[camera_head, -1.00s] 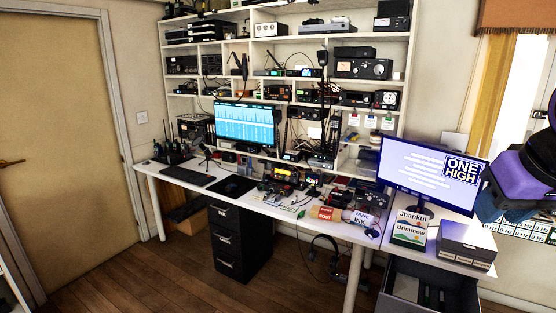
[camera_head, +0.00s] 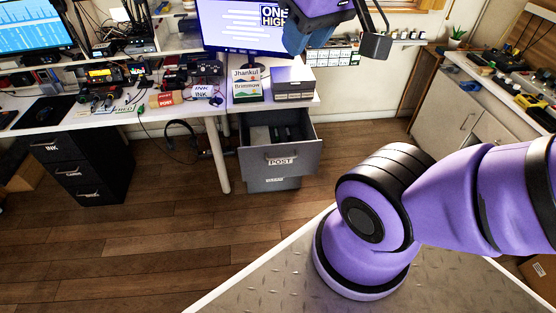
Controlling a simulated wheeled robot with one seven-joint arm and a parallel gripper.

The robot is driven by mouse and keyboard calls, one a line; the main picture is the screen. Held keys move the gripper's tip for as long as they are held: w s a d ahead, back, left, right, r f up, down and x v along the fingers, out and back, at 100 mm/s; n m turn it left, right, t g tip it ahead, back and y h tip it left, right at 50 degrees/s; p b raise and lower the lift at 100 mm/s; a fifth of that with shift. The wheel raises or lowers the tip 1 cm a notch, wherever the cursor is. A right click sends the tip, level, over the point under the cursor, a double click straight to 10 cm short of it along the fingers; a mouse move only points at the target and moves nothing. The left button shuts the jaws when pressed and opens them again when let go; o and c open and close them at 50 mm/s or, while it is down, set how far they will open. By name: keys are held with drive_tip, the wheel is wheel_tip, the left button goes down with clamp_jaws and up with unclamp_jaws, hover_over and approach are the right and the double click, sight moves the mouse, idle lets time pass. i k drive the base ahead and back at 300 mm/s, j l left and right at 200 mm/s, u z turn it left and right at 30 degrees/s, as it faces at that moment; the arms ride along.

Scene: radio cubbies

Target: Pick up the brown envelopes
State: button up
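A small tan-brown item with a red POST label (camera_head: 166,99) lies on the white desk, left of the INK boxes. It may be the brown envelopes, but it is too small to be sure. My gripper (camera_head: 375,45) shows only in part at the top edge, right of the monitor and far from the tan item. I see one dark grey finger with its pad; the rest is out of frame or hidden, so its opening is unclear.
A grey drawer labelled POST (camera_head: 281,158) stands open with dark contents. Above it are a grey box (camera_head: 293,83), a Jhankul Brimmow box (camera_head: 247,84) and a monitor (camera_head: 243,25). Another cluttered counter (camera_head: 490,85) is at right. The wooden floor (camera_head: 150,240) is clear.

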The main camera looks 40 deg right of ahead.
sight(159, 100)
drive_tip(key=i+j+z, duration=0.25)
drive_tip(key=i+j, duration=0.3)
drive_tip(key=i+j+z, duration=0.15)
drive_tip(key=i+j, duration=0.2)
drive_tip(key=i+j+z, duration=0.1)
drive_tip(key=i+j, duration=0.25)
drive_tip(key=i+j+z, duration=0.15)
drive_tip(key=j, duration=0.25)
drive_tip(key=i+j+z, duration=0.1)
drive_tip(key=i+j, duration=0.25)
drive_tip(key=i+j+z, duration=0.15)
drive_tip(key=j, duration=0.3)
drive_tip(key=i+j+z, duration=0.1)
drive_tip(key=i+j, duration=0.2)
drive_tip(key=j, duration=0.15)
